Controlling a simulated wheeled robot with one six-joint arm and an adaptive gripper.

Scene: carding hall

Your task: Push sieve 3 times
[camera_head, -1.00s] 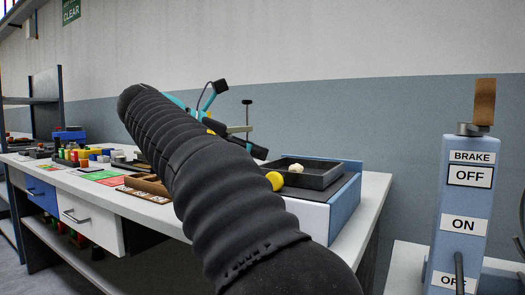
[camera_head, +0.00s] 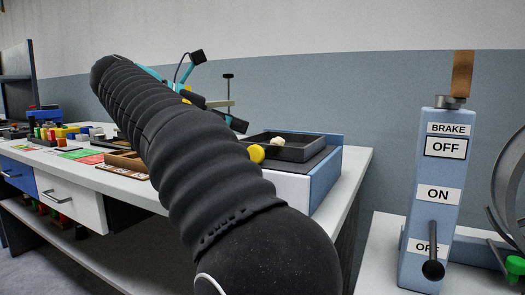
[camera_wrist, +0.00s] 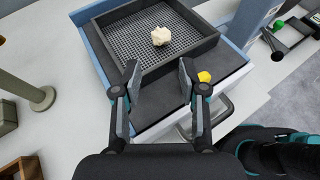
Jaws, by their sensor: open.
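The sieve is a dark square tray with a mesh floor (camera_wrist: 121,45), set in a blue and white box (camera_head: 323,178) on the white table. A pale lump (camera_wrist: 161,36) lies on the mesh; it also shows in the head view (camera_head: 277,141). A yellow knob (camera_wrist: 204,77) sits on the near side of the box, beside the right finger. My gripper (camera_wrist: 156,77) is open and empty, with its fingertips at the sieve's near wall. I cannot tell whether they touch it. In the head view my arm hides part of the table.
A blue brake post (camera_head: 437,185) with ON and OFF labels and a lever stands at the right. Coloured blocks (camera_head: 65,132) and a wooden tray (camera_head: 125,160) lie on the table at left. A beige post (camera_wrist: 42,98) stands left of the sieve.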

